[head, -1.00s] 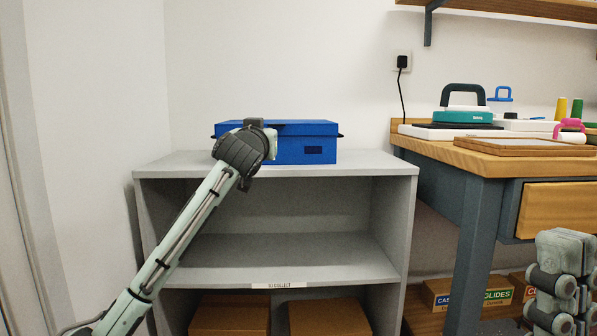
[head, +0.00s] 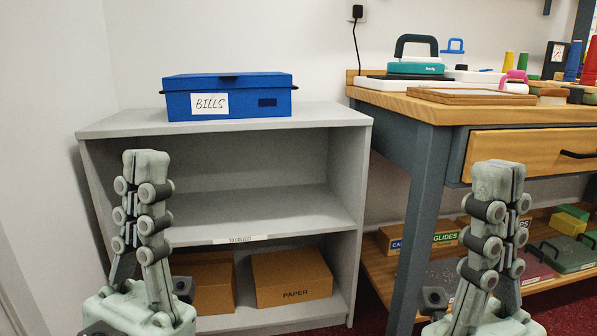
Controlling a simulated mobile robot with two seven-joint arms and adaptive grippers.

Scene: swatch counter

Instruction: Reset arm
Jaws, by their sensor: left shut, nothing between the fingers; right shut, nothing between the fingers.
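My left gripper (head: 146,160) stands upright at the lower left, in front of the grey shelf unit (head: 346,190). Its fingers are together with nothing between them. My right gripper (head: 498,170) stands upright at the lower right, in front of the wooden counter. Its fingers are also together and empty. Both grippers are apart from the furniture as far as the view shows. A blue box (head: 240,103) with a label reading BILLS sits shut on top of the shelf unit.
The shelf unit's middle shelf is empty; cardboard boxes, one marked PAPER (head: 292,278), fill the bottom. The wooden counter (head: 450,113) at the right carries a teal press (head: 415,67) and spools. Labelled boxes lie on its lower shelf. A white wall is close on the left.

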